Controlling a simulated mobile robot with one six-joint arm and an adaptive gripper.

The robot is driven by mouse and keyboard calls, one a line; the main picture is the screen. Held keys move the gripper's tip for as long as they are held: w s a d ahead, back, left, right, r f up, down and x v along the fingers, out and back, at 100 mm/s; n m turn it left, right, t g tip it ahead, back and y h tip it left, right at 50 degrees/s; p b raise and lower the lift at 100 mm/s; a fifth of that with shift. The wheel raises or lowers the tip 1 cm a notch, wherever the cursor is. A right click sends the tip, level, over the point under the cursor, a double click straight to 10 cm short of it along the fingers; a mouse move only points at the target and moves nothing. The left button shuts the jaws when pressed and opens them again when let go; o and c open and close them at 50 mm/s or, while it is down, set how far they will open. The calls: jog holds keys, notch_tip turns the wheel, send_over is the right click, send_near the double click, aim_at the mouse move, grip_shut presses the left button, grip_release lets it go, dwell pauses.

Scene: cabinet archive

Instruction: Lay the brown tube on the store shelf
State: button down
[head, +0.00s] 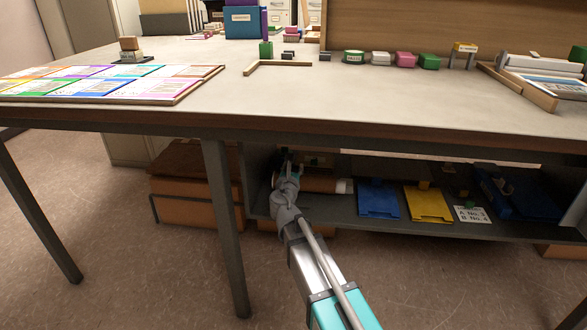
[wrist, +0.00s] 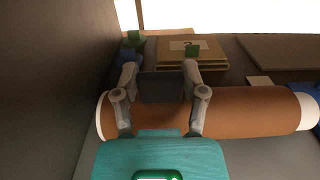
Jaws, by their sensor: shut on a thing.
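The brown tube (head: 320,185) has white end caps and lies level, left to right, inside the low store shelf (head: 380,224) under the table. My gripper (head: 287,168) reaches into the left part of the shelf and is shut on the tube. In the wrist view the tube (wrist: 250,112) runs across the picture, and the gripper's two fingers (wrist: 160,85) reach over it, left of its middle. I cannot tell whether the tube touches the shelf floor.
The shelf's dark side wall (wrist: 50,70) stands close to the tube's left end. Behind the tube is a tan stack (wrist: 190,50) with a green block. A blue tray (head: 378,200) and a yellow tray (head: 427,203) lie to the right.

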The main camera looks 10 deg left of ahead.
jog(key=shift+c, duration=0.8)
grip_release()
jog(key=shift+r, duration=0.1)
jog(key=shift+r+p, duration=0.65)
jog(key=shift+p, duration=0.1)
jog(key=s, duration=1.2)
jog(key=shift+a+f, duration=0.15)
jog(key=shift+a, duration=0.05)
jog(key=shift+s, duration=0.1)
